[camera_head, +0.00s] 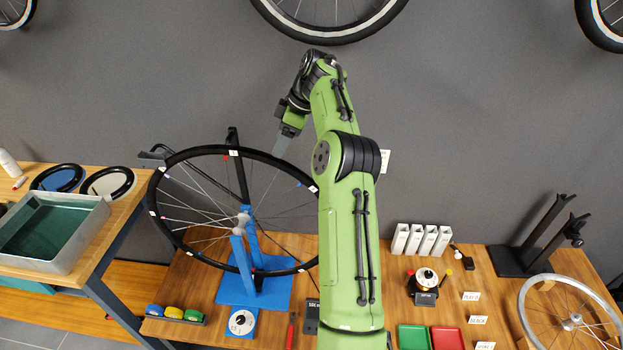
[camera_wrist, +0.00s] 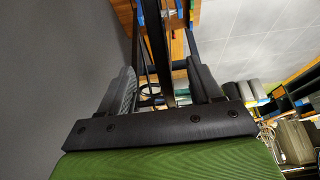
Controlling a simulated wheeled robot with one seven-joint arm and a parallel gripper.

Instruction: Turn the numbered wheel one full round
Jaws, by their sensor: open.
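The numbered wheel (camera_head: 205,152) has a black tyre with small white tags and a few coloured marks around it. It stands upright but tilted in view on a blue stand (camera_head: 272,290), left of my arm. My gripper (camera_head: 283,149) is at the upper right of the tyre, fingers pointing down. In the wrist view, my gripper (camera_wrist: 162,70) is open, and a black band that looks like the tyre (camera_wrist: 154,35) runs between the two fingers. I cannot tell whether either finger touches it. My arm hides the wheel's right edge.
A metal tray (camera_head: 88,252) sits on the left bench. A round white dial (camera_head: 242,322) lies at the stand's front. The wall is behind the wheel.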

